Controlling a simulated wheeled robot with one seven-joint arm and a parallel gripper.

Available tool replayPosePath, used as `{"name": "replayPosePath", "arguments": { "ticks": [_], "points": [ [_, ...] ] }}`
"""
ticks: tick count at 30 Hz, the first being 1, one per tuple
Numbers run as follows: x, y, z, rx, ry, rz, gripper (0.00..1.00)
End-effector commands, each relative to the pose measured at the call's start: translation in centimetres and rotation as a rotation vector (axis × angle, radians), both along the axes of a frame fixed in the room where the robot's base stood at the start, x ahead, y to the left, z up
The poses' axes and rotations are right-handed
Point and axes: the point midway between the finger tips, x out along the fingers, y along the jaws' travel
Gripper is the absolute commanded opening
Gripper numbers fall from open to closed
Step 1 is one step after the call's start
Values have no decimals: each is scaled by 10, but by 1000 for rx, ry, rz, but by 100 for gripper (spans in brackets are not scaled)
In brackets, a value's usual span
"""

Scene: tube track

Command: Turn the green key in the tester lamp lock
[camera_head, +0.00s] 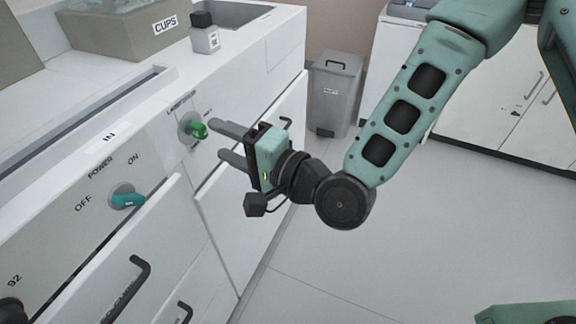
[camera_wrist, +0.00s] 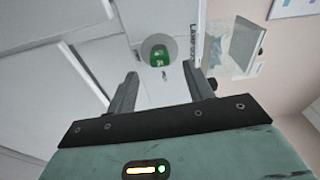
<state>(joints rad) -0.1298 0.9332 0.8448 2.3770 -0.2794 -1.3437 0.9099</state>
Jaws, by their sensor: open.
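The green key (camera_head: 198,130) sits in the round grey lock (camera_head: 185,127) on the light cabinet front, below a partly legible lamp label. In the wrist view the green key (camera_wrist: 159,59) shows end-on in its round plate (camera_wrist: 150,46), ahead of and between my finger lines. My gripper (camera_head: 224,143) is open and empty, its two fingers pointing left at the cabinet front near the key. In the wrist view my gripper (camera_wrist: 158,85) has its fingers spread, with the key beyond the tips. Whether a finger touches the key cannot be told.
A teal knob (camera_head: 127,198) marked POWER OFF/ON is on the panel at lower left. Drawer handles (camera_head: 127,285) stick out below it. A CUPS bin (camera_head: 130,30) and a dark-capped bottle (camera_head: 204,33) stand on the counter. A grey bin (camera_head: 335,92) stands behind. The floor at right is clear.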

Motion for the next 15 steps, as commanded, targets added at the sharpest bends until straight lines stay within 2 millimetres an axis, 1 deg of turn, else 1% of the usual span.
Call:
{"name": "replayPosePath", "arguments": {
  "ticks": [1, 8, 9, 15],
  "points": [
    [-6, -12, 0, -3, 1, -1, 52],
    [-32, -59, -1, -4, 6, -2, 52],
    [-30, -56, 6, -1, 5, -2, 52],
    [-29, -61, 7, 1, 5, -5, 52]
  ]
}}
